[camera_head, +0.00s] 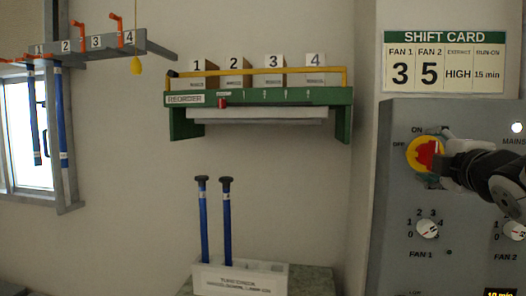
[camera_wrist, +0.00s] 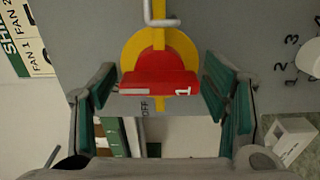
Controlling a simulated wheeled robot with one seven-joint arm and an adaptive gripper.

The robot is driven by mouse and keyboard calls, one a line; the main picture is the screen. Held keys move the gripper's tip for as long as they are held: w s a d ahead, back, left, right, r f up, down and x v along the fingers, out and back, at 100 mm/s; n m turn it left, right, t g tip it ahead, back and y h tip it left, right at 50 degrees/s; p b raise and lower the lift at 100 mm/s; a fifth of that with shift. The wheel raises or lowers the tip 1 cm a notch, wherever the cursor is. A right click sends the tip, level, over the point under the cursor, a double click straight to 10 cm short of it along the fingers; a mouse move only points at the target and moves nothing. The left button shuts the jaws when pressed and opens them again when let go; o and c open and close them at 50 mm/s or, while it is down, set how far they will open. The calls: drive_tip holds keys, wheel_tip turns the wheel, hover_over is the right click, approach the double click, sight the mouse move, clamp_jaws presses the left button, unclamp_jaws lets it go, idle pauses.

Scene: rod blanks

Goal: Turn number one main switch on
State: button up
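The main switch (camera_head: 427,153) is a red handle on a yellow round plate, high on the grey panel at the right. ON is lettered above it and OFF to its left. In the wrist view the red handle (camera_wrist: 160,76), marked 1, lies across the yellow plate (camera_wrist: 133,50), with OFF lettered just below. My gripper (camera_wrist: 158,88) is open, one green-padded finger on each side of the handle, with visible gaps to it. In the head view my gripper (camera_head: 448,163) is at the switch and hides its right side.
The panel (camera_head: 390,220) also has the FAN 1 knob (camera_head: 428,229), the FAN 2 knob (camera_head: 516,231) and a white MAINS lamp (camera_head: 517,127). A shift card (camera_head: 444,62) hangs above. A green shelf (camera_head: 260,97) with numbered boxes is at the left. A bent metal bar (camera_wrist: 160,20) is beyond the handle.

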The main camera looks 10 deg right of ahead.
idle(0.3)
drive_tip(key=v, duration=1.2)
drive_tip(key=s+a+f+m+g+y, duration=0.1)
drive_tip(key=a+f+m+g, duration=0.2)
drive_tip(key=f+m, duration=0.25)
drive_tip(key=s+a+f+m+g, duration=0.1)
drive_tip(key=a+f+m+g, duration=0.2)
drive_tip(key=f, duration=0.4)
drive_tip(key=s+a+f+m+g+y, duration=0.4)
drive_tip(key=s+a+f+m+g, duration=0.2)
drive_tip(key=s+a+f, duration=0.3)
drive_tip(key=shift+s+a+f+g, duration=0.4)
drive_tip(key=shift+s+a, duration=0.3)
drive_tip(key=shift+a, duration=0.3)
drive_tip(key=shift+d, duration=0.1)
